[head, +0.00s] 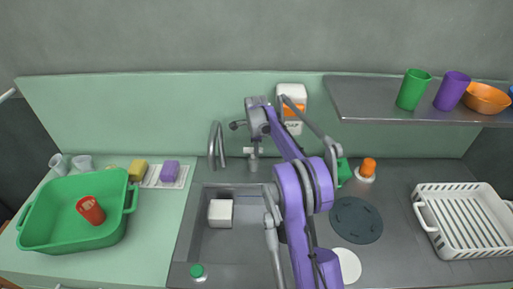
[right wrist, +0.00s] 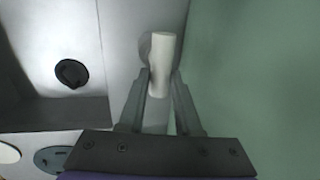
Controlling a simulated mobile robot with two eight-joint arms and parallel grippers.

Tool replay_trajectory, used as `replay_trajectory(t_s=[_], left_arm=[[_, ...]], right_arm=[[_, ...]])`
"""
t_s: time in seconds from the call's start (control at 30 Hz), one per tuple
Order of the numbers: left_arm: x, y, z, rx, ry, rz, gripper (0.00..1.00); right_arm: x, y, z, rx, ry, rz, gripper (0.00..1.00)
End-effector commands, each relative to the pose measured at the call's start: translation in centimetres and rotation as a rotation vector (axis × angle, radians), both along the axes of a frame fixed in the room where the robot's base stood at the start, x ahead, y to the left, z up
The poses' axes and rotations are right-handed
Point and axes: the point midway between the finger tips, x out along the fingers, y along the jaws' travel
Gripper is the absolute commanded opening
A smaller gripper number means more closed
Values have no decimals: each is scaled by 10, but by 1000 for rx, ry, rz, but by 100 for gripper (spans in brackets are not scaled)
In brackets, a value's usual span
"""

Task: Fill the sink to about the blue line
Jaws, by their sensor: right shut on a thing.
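The grey sink (head: 243,238) is sunk into the counter in the middle of the head view, partly hidden by my right arm. A curved grey spout (head: 215,145) stands at its back edge. My right gripper (right wrist: 160,88) is shut on a pale, rounded tap lever (right wrist: 165,50), which stands between its fingers. In the head view this gripper (head: 253,148) is over the tap behind the sink. The wrist view shows a dark round drain or plug (right wrist: 71,73) on the basin floor. My left gripper is out of view.
A pale block (head: 220,213) is in the sink. A green tub (head: 45,243) holding a red cup (head: 90,210) stands left. A white rack (head: 462,207) stands right. Cups and an orange bowl (head: 486,98) sit on the shelf (head: 375,100) at upper right.

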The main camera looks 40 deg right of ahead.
Motion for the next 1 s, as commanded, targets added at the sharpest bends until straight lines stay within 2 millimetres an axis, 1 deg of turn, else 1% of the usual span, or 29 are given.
replay_trajectory(t_s=[0.27,0.8,1.0], left_arm=[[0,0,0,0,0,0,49],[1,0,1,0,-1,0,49],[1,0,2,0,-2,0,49]], right_arm=[[1,-1,0,-1,-1,88,0],[5,-5,1,0,0,493,0],[6,-6,1,-1,-1,606,0]])
